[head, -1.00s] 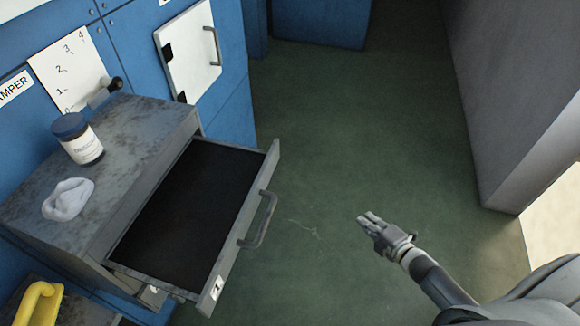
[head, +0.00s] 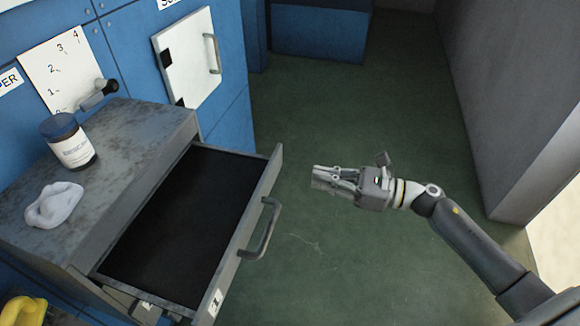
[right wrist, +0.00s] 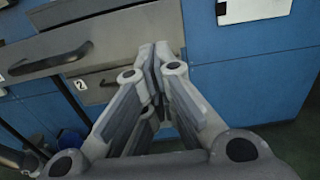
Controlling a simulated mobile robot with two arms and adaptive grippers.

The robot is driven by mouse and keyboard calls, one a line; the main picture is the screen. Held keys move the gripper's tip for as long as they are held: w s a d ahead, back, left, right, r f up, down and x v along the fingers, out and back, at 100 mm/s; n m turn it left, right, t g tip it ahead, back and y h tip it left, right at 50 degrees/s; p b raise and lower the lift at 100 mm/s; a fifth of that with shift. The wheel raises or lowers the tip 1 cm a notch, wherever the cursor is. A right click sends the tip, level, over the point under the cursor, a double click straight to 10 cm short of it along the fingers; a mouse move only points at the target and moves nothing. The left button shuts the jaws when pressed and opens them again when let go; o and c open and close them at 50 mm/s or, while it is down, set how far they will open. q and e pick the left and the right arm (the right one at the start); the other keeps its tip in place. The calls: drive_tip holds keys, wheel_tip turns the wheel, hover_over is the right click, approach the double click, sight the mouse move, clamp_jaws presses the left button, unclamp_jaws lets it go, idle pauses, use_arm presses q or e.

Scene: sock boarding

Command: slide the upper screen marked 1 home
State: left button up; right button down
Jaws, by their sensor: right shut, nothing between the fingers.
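The upper screen marked 1 is a dark drawer-like tray (head: 270,165) pulled out of a worn grey cabinet (head: 150,130). Its front has a bar handle (head: 262,230) and a small label 1 (head: 215,303). My right gripper (head: 318,178) is shut and empty, to the right of the screen's front and apart from it. In the right wrist view the gripper (right wrist: 155,50) is shut, with the screen's front and its handle (right wrist: 50,62) at the upper left. A lower front with a label 2 (right wrist: 81,85) shows beneath it. My left gripper is not in view.
A lever (head: 100,92) sticks out by a numbered scale (head: 62,72). A yellow object (head: 22,311) is at lower left. Green floor (head: 340,110) is clear.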

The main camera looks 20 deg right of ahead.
sight(208, 152)
drive_tip(key=p+x, duration=0.2)
drive_tip(key=x, duration=0.4)
drive_tip(key=shift+w+a+r, duration=0.1)
drive_tip(key=shift+w+r, duration=0.05)
drive_tip(key=shift+r, duration=0.05)
drive_tip(key=shift+w+a+f, duration=0.2)
drive_tip(key=shift+w+a, duration=0.15)
drive_tip(key=shift+a, duration=0.25)
drive_tip(key=shift+w+a, duration=0.35)
drive_tip(key=shift+a, duration=0.15)
drive_tip(key=b+x, duration=0.5)
drive_tip(key=x, duration=1.3)
drive_tip(key=shift+w+a, duration=0.25)
drive_tip(key=shift+a, duration=0.05)
drive_tip(key=shift+r, duration=0.15)
